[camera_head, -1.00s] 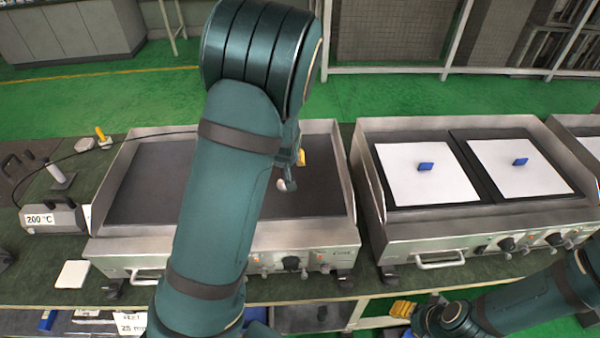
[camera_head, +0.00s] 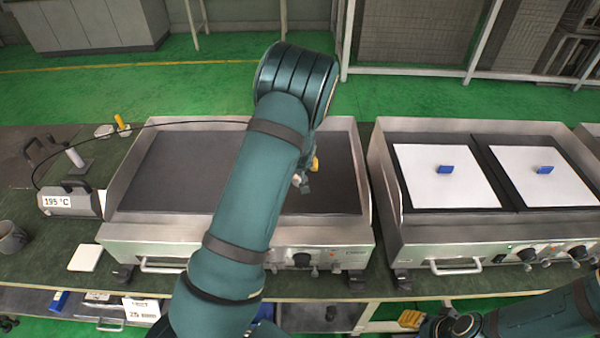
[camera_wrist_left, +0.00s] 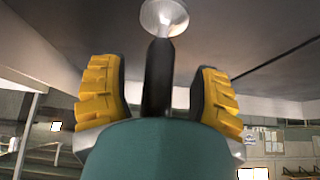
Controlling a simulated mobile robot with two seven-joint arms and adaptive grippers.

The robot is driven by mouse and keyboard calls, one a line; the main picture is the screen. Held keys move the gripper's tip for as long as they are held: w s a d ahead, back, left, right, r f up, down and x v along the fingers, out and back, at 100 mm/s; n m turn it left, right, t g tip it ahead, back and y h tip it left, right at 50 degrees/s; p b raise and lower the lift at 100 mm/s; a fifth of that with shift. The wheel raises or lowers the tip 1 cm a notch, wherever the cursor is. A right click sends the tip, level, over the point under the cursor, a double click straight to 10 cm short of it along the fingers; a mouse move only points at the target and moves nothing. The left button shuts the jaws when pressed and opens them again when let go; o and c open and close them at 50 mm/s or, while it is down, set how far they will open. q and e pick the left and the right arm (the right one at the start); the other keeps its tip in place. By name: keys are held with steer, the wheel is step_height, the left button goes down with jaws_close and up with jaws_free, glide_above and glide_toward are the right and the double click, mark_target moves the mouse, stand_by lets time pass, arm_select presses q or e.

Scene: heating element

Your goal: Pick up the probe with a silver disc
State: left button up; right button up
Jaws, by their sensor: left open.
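The probe has a black handle (camera_wrist_left: 158,78) and a round silver disc (camera_wrist_left: 164,17) at its far end, seen in the left wrist view. In the head view the disc is a small pale spot (camera_head: 297,180) over the left griddle (camera_head: 335,190). My left gripper (camera_wrist_left: 160,85) is open, with its yellow-padded fingers on either side of the handle and gaps showing on both sides. It also shows in the head view (camera_head: 309,174), where my left arm hides much of it. My right gripper (camera_head: 411,319) shows only partly at the bottom right; its opening is unclear.
A meter reading 195 °C (camera_head: 70,200) stands left of the left griddle, with a black cable running behind my arm. A white pad (camera_head: 85,258) and a mug (camera_head: 12,238) are nearby. The right griddle (camera_head: 400,232) holds two white sheets with blue blocks.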

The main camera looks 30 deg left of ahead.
arm_select(q)
steer(key=shift+w+a+f, duration=0.15)
steer(key=shift+w+f, duration=0.2)
steer(key=shift+f, duration=0.2)
jaws_close()
